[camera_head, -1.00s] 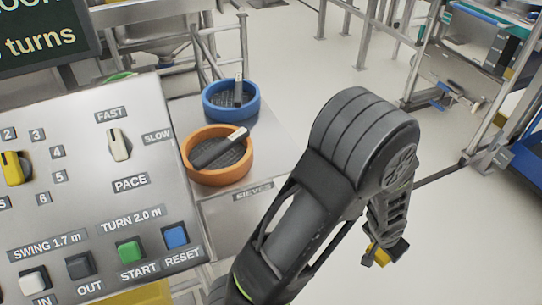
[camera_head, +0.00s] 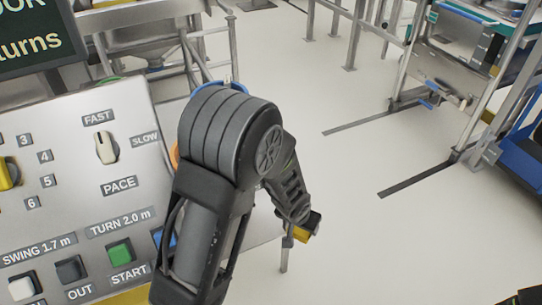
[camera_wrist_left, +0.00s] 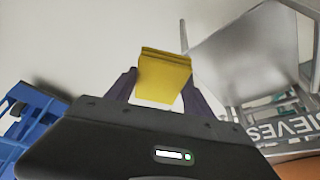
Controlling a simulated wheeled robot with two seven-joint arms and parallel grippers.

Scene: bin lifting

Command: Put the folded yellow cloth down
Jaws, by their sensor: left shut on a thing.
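The folded yellow cloth (camera_wrist_left: 165,74) is between the two dark fingers of my left gripper (camera_wrist_left: 160,88) in the left wrist view, with its folded edge facing up in the picture. The left gripper (camera_head: 297,220) is shut on it. In the head view only a small yellow part of the cloth (camera_head: 312,225) shows past the gripper, held above the pale floor just right of the sieve table's edge.
A control panel (camera_head: 75,185) with knobs and buttons stands at the left. My arm hides most of the sieve table and its blue sieve (camera_head: 232,84). The metal sieve table (camera_wrist_left: 245,60) shows at the wrist view's right. Open floor lies right of the arm; metal frames stand beyond.

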